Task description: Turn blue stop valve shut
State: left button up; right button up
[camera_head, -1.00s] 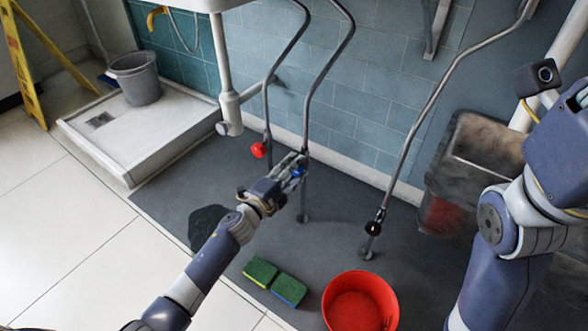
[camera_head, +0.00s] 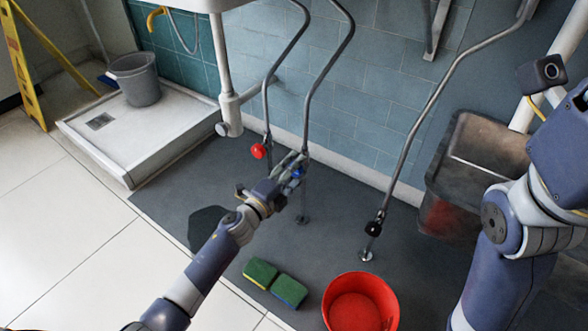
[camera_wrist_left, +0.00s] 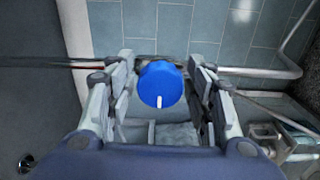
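The blue stop valve shows as a round blue knob (camera_wrist_left: 160,85) with a white mark pointing down in the left wrist view. In the head view only a small blue patch (camera_head: 298,172) of it shows, on the middle pipe; my fingers hide the rest. My left gripper (camera_head: 293,166) is at the valve. In the wrist view the fingers of my left gripper (camera_wrist_left: 161,92) stand on either side of the knob, with narrow gaps visible. It is open around the knob. My right arm is at the right; its gripper is out of view.
A red knob (camera_head: 259,151) is on the pipe to the left, a black one (camera_head: 373,228) on the pipe to the right. A red bucket (camera_head: 360,304), two sponges (camera_head: 274,282) and a dark puddle (camera_head: 206,228) are on the floor. A basin (camera_head: 470,165) stands at the right.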

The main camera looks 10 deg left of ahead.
dwell(0.3)
pick_arm(q)
jog(key=shift+s+a, duration=0.15)
jog(key=shift+s, duration=0.05)
jog(key=v, duration=1.1)
jog(key=shift+s, duration=0.25)
